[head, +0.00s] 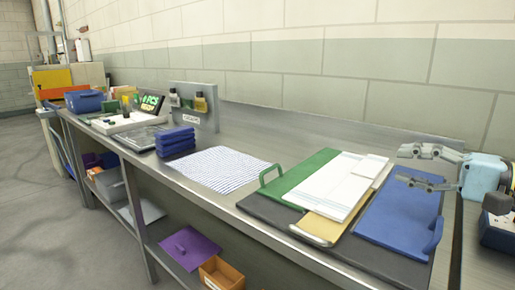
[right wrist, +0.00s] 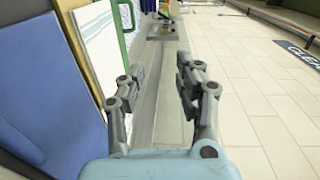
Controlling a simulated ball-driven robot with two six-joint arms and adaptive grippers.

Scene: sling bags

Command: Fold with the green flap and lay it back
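The green flap (head: 308,172) lies flat at the left of the dark folding board (head: 270,212), its handle (head: 268,173) standing up at its left edge. A white folded cloth (head: 340,185) lies over the middle, beside and partly over the green flap, with the tan flap (head: 323,228) showing beneath it. The blue flap (head: 395,215) lies flat at the right. My right gripper (head: 402,166) is open and empty above the blue flap's far side. In the right wrist view its fingers (right wrist: 160,72) are apart with nothing between them. My left gripper is not in view.
A striped cloth (head: 220,168) lies flat left of the board. The wall runs behind the table; a purple panel (head: 190,248) and orange bin (head: 221,273) sit on the shelf below.

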